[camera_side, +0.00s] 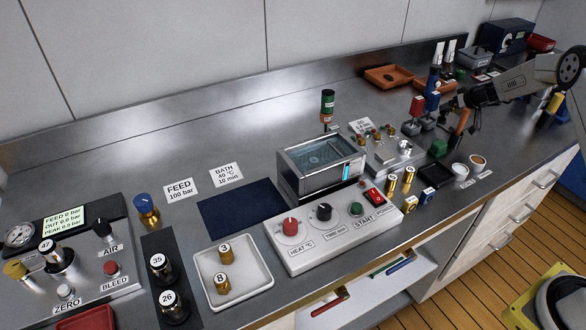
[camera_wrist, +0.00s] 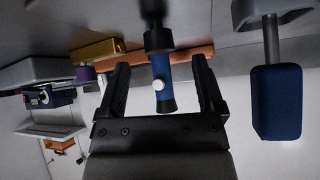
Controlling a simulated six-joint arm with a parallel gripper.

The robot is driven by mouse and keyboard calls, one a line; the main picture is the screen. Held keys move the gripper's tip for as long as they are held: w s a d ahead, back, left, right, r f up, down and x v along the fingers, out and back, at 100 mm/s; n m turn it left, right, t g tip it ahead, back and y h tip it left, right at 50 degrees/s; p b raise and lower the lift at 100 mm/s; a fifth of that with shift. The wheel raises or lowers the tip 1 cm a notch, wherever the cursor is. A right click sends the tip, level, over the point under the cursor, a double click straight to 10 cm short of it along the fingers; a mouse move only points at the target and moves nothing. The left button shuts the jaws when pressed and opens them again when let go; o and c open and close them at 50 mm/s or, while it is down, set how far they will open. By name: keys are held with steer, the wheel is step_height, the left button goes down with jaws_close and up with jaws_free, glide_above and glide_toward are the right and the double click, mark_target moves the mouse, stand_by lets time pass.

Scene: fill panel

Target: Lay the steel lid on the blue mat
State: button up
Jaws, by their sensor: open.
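The blue mat (camera_side: 228,208) is a dark navy rectangle lying flat and bare on the steel bench, left of the water bath. The water bath (camera_side: 290,180) is a steel box with bluish water showing in its top. I cannot clearly pick out a separate steel lid in either view. My gripper (camera_side: 474,115) is at the right of the side view, above the back right of the bench, far from the mat. In the wrist view my gripper (camera_wrist: 160,68) has its fingers apart. A blue tool with a white button (camera_wrist: 160,85) shows between them, apparently not held.
A control box with knobs (camera_side: 330,235) stands in front of the bath. A white tray (camera_side: 250,290) with two brass weights is in front of the mat. A blue-topped brass piece (camera_side: 146,210) stands left of it. Upright tools and small items crowd the right end.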

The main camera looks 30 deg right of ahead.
mark_target(444, 113)
steer(key=shift+x, duration=2.15)
jaws_close()
